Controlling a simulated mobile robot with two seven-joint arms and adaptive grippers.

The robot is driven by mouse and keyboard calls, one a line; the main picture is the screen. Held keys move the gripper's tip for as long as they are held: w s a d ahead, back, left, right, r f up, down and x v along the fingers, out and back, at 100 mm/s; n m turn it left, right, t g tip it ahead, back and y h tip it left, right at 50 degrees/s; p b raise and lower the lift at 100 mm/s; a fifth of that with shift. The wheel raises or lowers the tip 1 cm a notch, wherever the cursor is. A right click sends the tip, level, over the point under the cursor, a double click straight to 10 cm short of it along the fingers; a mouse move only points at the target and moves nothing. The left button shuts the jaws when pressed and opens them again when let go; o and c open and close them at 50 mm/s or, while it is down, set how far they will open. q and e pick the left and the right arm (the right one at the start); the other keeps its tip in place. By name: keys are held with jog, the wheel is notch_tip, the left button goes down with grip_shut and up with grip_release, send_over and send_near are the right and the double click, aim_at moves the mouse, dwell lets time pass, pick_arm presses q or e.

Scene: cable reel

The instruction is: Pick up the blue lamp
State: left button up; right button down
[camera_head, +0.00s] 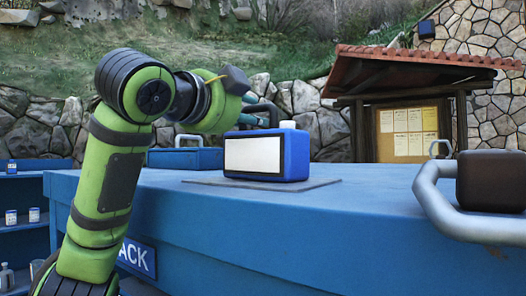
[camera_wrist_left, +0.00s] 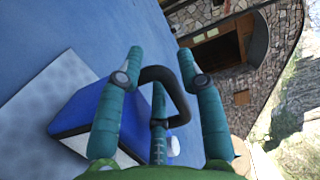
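The blue lamp (camera_head: 296,155) is a blue box with a white front panel, a white cap and a dark loop handle. It stands upright on a thin grey mat (camera_head: 322,184) on the blue counter. My left gripper (camera_head: 254,108) is at the handle, above the lamp's left part. In the left wrist view, the lamp (camera_wrist_left: 83,112) shows below the spread teal fingers (camera_wrist_left: 160,82), and its black handle (camera_wrist_left: 178,103) lies among them. The fingers look open; whether any touches the handle I cannot tell. My right gripper is not in view.
The blue counter (camera_head: 200,215) has clear room in front of the lamp. A blue case (camera_head: 186,158) lies behind to the left. A bent grey tube (camera_head: 437,205) and a dark brown block (camera_head: 491,180) are at the right. Blue shelves (camera_head: 24,232) with small containers stand at the left.

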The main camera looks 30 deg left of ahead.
pick_arm(q)
grip_shut()
jog(key=shift+s+r, duration=0.1)
